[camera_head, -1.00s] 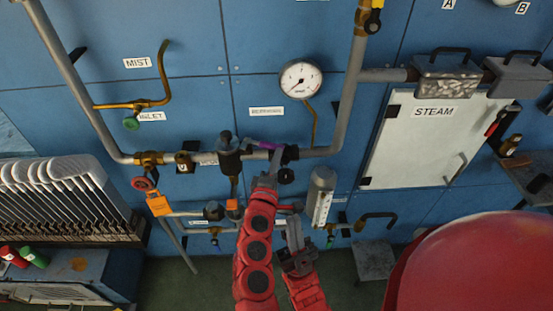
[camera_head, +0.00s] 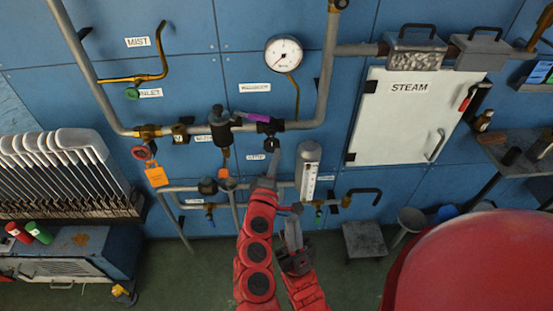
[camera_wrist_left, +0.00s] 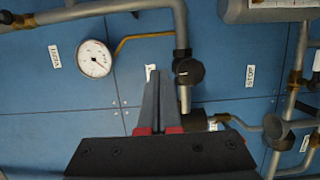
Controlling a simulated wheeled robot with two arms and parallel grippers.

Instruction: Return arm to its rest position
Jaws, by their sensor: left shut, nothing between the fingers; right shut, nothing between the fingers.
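My left gripper (camera_head: 273,165) is in front of the blue wall panel, just below the black valve (camera_head: 270,127) with the purple handle (camera_head: 257,115). Its fingers are together and hold nothing. In the left wrist view the left gripper (camera_wrist_left: 158,78) shows its two grey fingers side by side, left of a round black knob (camera_wrist_left: 189,72). My right gripper (camera_head: 292,238) is lower, close beside my left forearm, with its fingers shut and empty. My left arm rises from the bottom centre of the head view.
Grey pipes (camera_head: 91,76) run across the panel. A pressure gauge (camera_head: 284,54) is above the grippers. A glass-scaled cylinder (camera_head: 308,170) stands close right. A white STEAM door (camera_head: 406,118) is farther right. Green floor (camera_head: 185,270) is open below.

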